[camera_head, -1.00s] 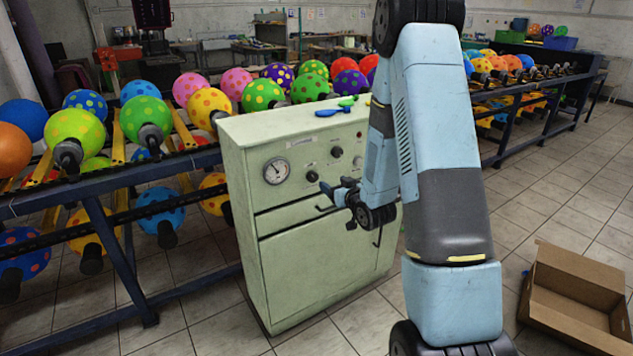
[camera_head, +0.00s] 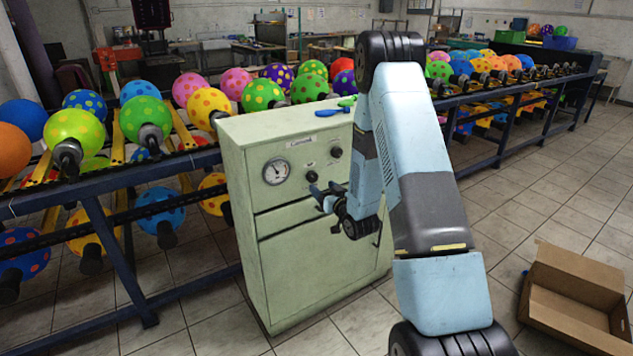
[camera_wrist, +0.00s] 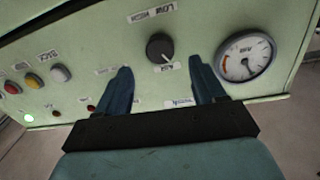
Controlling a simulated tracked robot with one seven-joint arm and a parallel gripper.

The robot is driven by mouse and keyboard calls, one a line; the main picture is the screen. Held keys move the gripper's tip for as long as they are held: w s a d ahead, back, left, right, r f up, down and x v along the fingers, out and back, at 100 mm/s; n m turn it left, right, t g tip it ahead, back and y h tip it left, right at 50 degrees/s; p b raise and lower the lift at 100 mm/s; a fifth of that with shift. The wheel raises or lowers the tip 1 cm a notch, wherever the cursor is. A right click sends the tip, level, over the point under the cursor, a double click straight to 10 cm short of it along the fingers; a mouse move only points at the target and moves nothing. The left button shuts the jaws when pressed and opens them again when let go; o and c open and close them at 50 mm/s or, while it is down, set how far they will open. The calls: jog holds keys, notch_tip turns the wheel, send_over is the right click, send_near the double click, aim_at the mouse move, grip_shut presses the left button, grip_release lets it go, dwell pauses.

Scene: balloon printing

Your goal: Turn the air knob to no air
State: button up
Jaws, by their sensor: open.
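The air knob is a dark round knob (camera_wrist: 160,47) on the pale green panel, with a white pointer mark and small labels around it. In the head view, a black knob (camera_head: 312,177) shows right of the gauge, just above my gripper. My gripper (camera_head: 324,192) is open and empty in front of the cabinet. In the wrist view, its two blue fingers (camera_wrist: 160,70) are spread to either side below the knob, not visibly touching it.
A round pressure gauge (camera_wrist: 247,57) sits beside the knob, also seen in the head view (camera_head: 276,171). Coloured buttons (camera_wrist: 33,81) are farther left. Deflated balloons (camera_head: 332,110) lie on the cabinet (camera_head: 310,270). Balloon racks (camera_head: 110,205) stand left; an open cardboard box (camera_head: 575,300) lies right.

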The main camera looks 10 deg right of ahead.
aim_at(314, 179)
jog(key=shift+x, duration=3.2)
jog(key=c, duration=1.1)
